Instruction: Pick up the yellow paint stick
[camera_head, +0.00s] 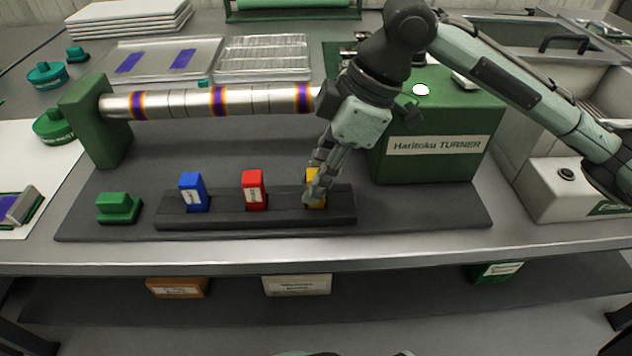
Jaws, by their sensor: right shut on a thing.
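The yellow paint stick (315,174) stands in the right part of a long dark holder (230,218) on the dark mat. Its middle is mostly hidden behind my gripper's fingers. My right gripper (316,190) reaches down from above and is shut on the yellow stick, which still sits at the holder. A red stick (254,190) and a blue stick (193,192) stand upright in the same holder to the left, apart from the gripper.
A metal pipe with coloured bands (190,103) runs behind the holder, between a green stand (97,120) and the green turner box (435,145). A green block (118,207) sits left of the holder. The mat's front strip is clear.

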